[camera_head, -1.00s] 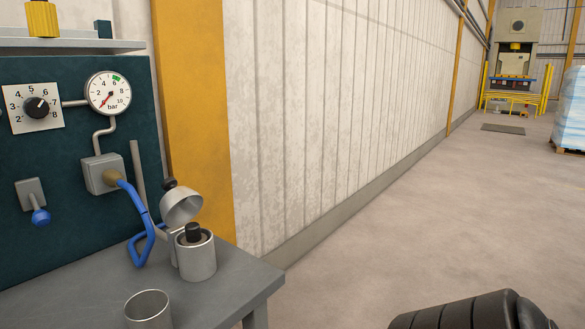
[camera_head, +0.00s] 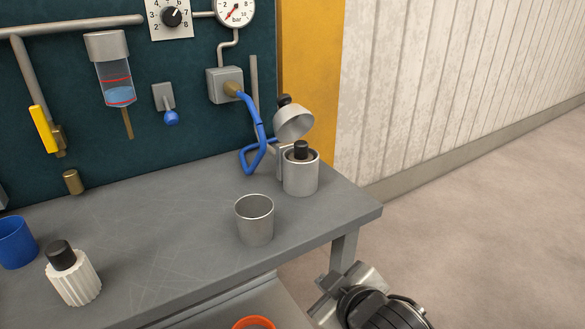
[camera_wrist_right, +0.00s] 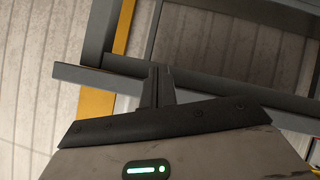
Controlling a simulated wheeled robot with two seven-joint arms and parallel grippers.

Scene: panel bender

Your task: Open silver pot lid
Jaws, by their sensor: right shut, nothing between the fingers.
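The silver pot (camera_head: 300,178) stands near the right back corner of the grey workbench, with a black knobbed part inside its open top. Its domed silver lid (camera_head: 293,123) is swung up and tilted back on a hinge behind the pot, with a black knob on it. My right gripper (camera_head: 328,286) is low in front of the bench's right end, well below and apart from the pot. In the right wrist view its fingers (camera_wrist_right: 157,88) are together and empty. My left gripper is not in view.
An open silver cup (camera_head: 254,222) stands on the bench (camera_head: 190,215) in front of the pot. A blue hose (camera_head: 262,125) hangs behind the pot's left. A white ribbed bottle (camera_head: 74,277) and blue cup (camera_head: 16,243) stand at left. Floor to the right is clear.

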